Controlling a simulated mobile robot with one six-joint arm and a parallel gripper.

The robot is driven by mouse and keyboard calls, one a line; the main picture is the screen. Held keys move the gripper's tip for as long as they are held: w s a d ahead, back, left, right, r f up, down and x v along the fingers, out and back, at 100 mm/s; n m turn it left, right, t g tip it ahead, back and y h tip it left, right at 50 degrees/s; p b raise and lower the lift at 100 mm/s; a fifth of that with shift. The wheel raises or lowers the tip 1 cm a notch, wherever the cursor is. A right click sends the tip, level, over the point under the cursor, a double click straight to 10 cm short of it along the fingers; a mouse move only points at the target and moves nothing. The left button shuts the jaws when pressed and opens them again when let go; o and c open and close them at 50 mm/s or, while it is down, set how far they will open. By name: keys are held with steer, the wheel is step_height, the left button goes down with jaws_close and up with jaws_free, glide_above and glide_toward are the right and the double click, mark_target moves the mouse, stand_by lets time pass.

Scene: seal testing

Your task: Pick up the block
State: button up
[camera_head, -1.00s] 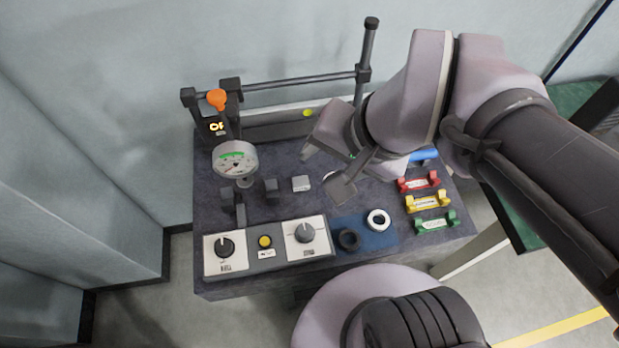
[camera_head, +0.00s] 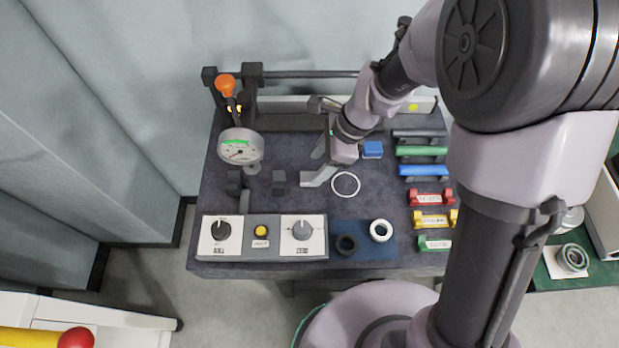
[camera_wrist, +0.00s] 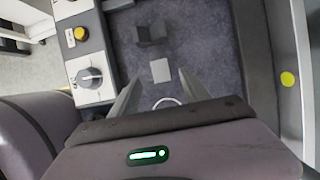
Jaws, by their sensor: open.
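A small light-grey block (camera_wrist: 160,70) lies on the dark tabletop (camera_wrist: 205,42). In the wrist view it is just beyond the fingertips and roughly centred between them. In the head view the block (camera_head: 308,179) shows at the left end of my gripper, where it is hard to separate from the near finger. My gripper (camera_head: 322,165) is open and empty, low over the middle of the table. Its two fingers reach forward on either side in the wrist view (camera_wrist: 160,80). Contact with the block cannot be told.
Dark upright blocks (camera_head: 278,182) and a gauge (camera_head: 240,147) stand to the left. A knob panel (camera_head: 262,238) is in front. A white ring (camera_head: 346,184) and a blue block (camera_head: 372,150) lie close to the right. Coloured handles (camera_head: 431,197) line the right side.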

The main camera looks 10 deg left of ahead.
mark_target(309, 177)
steer(key=b+x, duration=0.1)
steer(key=x, duration=0.1)
steer(key=b+x, duration=0.1)
steer(key=x, duration=0.1)
steer(key=shift+d+f+b, duration=0.1)
steer(key=shift+f+b, duration=0.25)
steer(key=shift+f, duration=0.05)
steer(key=shift+a+f, duration=0.25)
steer(key=shift+f, duration=0.05)
steer(key=shift+r, duration=0.15)
jaws_close()
